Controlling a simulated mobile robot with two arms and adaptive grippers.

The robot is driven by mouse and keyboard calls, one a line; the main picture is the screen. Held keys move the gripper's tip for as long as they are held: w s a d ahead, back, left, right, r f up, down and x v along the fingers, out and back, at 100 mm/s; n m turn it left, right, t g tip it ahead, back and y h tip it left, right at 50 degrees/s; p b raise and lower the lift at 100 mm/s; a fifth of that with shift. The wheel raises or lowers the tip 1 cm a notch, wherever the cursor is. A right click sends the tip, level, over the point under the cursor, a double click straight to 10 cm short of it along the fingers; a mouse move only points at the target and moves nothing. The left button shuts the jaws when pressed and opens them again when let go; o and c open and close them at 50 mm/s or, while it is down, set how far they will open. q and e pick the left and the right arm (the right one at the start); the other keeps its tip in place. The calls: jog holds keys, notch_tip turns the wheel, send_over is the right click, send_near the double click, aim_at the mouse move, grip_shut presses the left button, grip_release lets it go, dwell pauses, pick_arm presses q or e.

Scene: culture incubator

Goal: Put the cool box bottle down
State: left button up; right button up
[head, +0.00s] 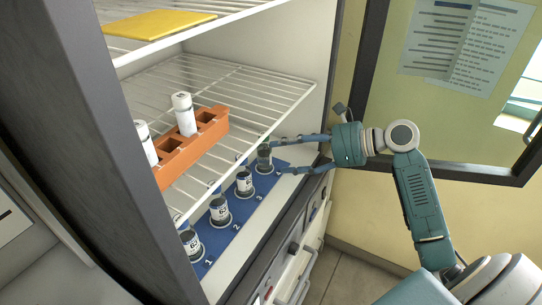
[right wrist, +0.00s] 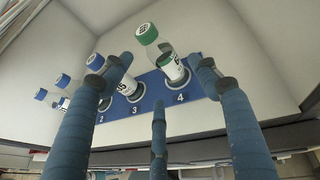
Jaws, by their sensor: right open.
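A clear bottle with a green cap (right wrist: 147,33) and a white and green label stands at the spot marked 4 on the blue mat (right wrist: 205,88). In the head view the same bottle (head: 264,158) is the farthest of the row on the incubator's lower level, partly behind shelf wires and my fingers. My right gripper (head: 280,157) reaches in from the right with its fingers spread on either side of this bottle. In the right wrist view the fingers (right wrist: 160,62) are apart, with gaps beside the bottle. My left gripper is not in view.
Blue-capped bottles stand at spots 1 (head: 191,241), 2 (head: 220,212) and 3 (head: 244,183), close beside it. A wire shelf above holds an orange rack (head: 212,132) with white tubes. A yellow pad (head: 160,24) lies higher up. The open glass door (head: 450,130) stands right.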

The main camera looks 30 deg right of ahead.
jog(key=shift+v, duration=2.4)
jog(key=shift+c, duration=0.5)
